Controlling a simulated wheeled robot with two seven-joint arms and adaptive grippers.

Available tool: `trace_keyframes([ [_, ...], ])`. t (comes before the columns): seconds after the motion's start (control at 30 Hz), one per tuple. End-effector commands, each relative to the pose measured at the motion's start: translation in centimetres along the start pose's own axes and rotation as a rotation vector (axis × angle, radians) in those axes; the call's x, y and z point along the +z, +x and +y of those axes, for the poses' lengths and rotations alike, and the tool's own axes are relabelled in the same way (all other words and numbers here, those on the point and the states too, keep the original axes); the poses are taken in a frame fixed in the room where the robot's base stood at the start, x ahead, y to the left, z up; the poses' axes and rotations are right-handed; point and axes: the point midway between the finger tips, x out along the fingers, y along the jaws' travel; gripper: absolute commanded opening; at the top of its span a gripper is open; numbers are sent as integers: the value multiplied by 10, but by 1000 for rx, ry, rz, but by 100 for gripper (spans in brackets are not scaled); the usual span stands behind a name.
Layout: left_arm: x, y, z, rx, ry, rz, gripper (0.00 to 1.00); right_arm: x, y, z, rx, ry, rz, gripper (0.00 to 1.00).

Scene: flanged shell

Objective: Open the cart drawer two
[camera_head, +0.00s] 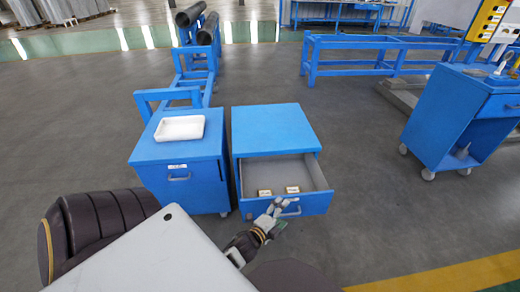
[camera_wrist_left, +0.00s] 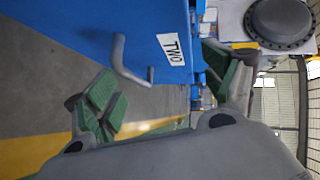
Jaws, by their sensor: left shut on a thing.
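Drawer two (camera_head: 315,203) of the right blue cabinet stands pulled well out, with its grey inside showing. In the left wrist view its blue front (camera_wrist_left: 85,25) carries a white label reading TWO (camera_wrist_left: 174,48) beside a grey bar handle (camera_wrist_left: 121,62). My left gripper (camera_head: 277,212) is at the handle on the drawer front. It is shut on the handle, though its green-padded fingers (camera_wrist_left: 162,88) look spread on either side in the wrist view. Two small light boxes, one on the left (camera_head: 264,193) and one on the right (camera_head: 292,190), lie in the drawer. My right gripper is out of view.
A second blue cabinet (camera_head: 165,152) stands close on the left, its drawer shut, with a white tray (camera_head: 180,128) on top. A blue wheeled cart (camera_head: 440,115) stands at the right. Open floor (camera_head: 360,150) lies between.

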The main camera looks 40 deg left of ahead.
Motion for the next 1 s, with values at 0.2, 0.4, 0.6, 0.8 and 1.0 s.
trace_keyframes([
  [0.2,0,-8,-17,-31,8,4,32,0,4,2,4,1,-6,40],
  [0.4,0,-17,-13,-25,4,4,32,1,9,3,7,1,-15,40],
  [0.6,0,-26,-10,-22,3,3,32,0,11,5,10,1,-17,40],
  [0.8,0,-34,-8,-20,2,3,32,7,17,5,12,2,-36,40],
  [1.0,0,-42,-7,-20,1,3,32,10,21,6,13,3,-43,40],
])
